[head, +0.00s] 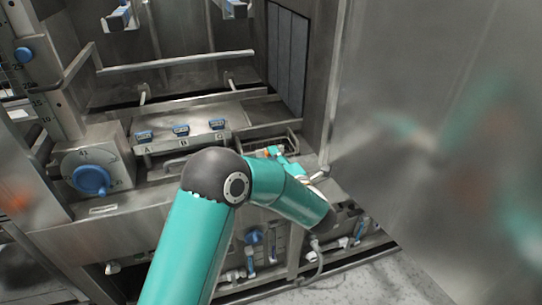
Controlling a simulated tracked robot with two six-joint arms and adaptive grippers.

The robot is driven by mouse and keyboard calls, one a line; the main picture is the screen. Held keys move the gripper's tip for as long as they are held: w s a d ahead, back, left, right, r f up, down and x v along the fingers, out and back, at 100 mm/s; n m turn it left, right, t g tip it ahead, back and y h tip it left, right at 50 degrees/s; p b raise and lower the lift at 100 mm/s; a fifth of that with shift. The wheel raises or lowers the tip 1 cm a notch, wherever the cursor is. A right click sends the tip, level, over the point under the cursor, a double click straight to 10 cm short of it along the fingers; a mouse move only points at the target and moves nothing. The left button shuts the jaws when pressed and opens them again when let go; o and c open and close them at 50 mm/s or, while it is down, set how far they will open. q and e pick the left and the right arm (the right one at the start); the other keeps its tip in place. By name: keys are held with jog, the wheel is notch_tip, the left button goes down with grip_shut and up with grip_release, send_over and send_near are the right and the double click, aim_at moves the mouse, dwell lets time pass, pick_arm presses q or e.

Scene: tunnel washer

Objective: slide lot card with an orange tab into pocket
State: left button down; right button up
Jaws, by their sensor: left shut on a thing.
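My left arm reaches in from the bottom, and its forearm runs right past the panel. My left gripper (273,152) is small and partly hidden behind the forearm, at the right end of the panel ledge. It is shut on the lot card, of which only a small orange tab (266,153) shows at the fingertips. The card's body is hidden or too small to make out. I cannot tell which opening is the pocket. My right gripper is not in view.
Several blue-fronted fittings (181,130) sit above letters on a steel ledge. A blue knob (91,180) is at the left. A large steel panel (440,110) stands close on the right, with blurred reflections. Pipes and blue valves (254,237) lie below the forearm.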

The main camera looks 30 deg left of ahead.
pick_arm(q)
jog(key=shift+a, duration=0.15)
jog(key=shift+w+a+f+b, duration=0.7)
jog(key=shift+w+a+f, duration=0.3)
jog(key=shift+a, duration=0.2)
jog(key=shift+w+a+f+b, duration=0.75)
jog(key=shift+w+a+f, duration=0.15)
jog(key=shift+w+a, duration=0.25)
jog(key=shift+w+a+f+b, duration=0.7)
jog(key=shift+w+a+f, duration=0.3)
jog(key=shift+a, duration=0.2)
jog(key=shift+f+b, duration=0.35)
jog(key=shift+f+b, duration=0.3)
jog(key=shift+f, duration=0.1)
dwell(0.7)
dwell(0.5)
